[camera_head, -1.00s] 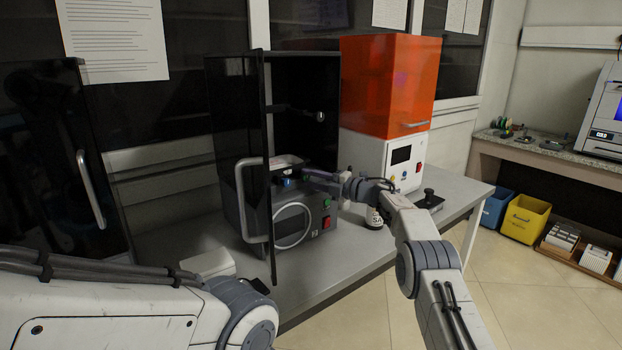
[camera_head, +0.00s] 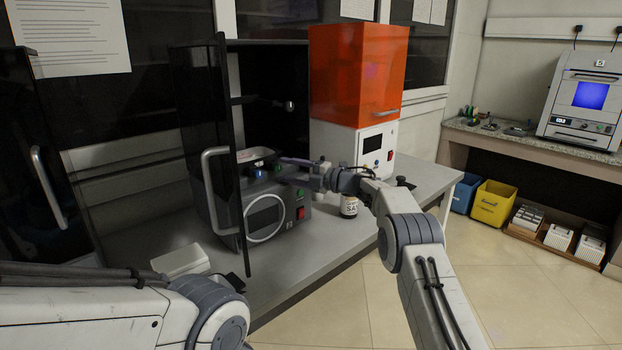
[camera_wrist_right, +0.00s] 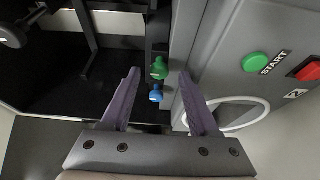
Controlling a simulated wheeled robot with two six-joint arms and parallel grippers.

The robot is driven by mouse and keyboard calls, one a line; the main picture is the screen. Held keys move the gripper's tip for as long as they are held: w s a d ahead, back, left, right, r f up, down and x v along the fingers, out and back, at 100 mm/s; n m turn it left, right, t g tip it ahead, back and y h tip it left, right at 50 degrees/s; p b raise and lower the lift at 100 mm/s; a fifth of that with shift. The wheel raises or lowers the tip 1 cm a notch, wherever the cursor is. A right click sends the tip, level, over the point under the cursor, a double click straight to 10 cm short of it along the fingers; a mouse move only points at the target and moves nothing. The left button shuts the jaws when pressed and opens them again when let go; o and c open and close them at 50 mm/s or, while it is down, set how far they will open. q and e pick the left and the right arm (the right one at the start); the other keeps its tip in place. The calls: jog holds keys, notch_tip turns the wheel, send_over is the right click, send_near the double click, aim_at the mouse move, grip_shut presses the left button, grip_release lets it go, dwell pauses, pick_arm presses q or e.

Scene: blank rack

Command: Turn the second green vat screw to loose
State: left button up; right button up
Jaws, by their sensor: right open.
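In the right wrist view a green screw (camera_wrist_right: 159,69) and a blue screw (camera_wrist_right: 155,95) sit close together. The blue screw also shows in the head view (camera_head: 258,174); I cannot make out the green screw there. My right gripper (camera_wrist_right: 160,78) is open, its purple fingers on either side of the screws, apparently not touching them. It also shows beside the machine's top in the head view (camera_head: 284,168). My left gripper is out of view.
A green START button (camera_wrist_right: 255,63) and red button (camera_wrist_right: 308,71) are on the machine's front. An orange-hooded machine (camera_head: 357,75) stands to the right. A labelled bottle (camera_head: 349,207) stands near my right arm. A white box (camera_head: 181,262) lies at the bench's left.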

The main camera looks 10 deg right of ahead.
jog(key=v, duration=0.8)
jog(key=shift+b, duration=0.45)
jog(key=shift+d, duration=0.1)
jog(key=s+a+r+m+t+h, duration=0.45)
jog(key=a+m+h, duration=0.4)
jog(key=m, duration=0.35)
jog(key=s+d+f+m+g+h, duration=0.1)
jog(key=s+f+m+g+h, duration=0.3)
jog(key=s, duration=1.2)
jog(key=s+d+f+m+g, duration=0.1)
jog(key=s+f+m+g, duration=0.35)
jog(key=s, duration=1.15)
jog(key=s+d+f+m+g+h, duration=0.2)
jog(key=s+f+g, duration=0.45)
jog(key=s, duration=1.05)
notch_tip(320, 180, up, 14)
jog(key=p, duration=1.5)
jog(key=shift+s+f+t, duration=0.15)
jog(key=shift+s+t, duration=0.15)
jog(key=shift+t, duration=0.15)
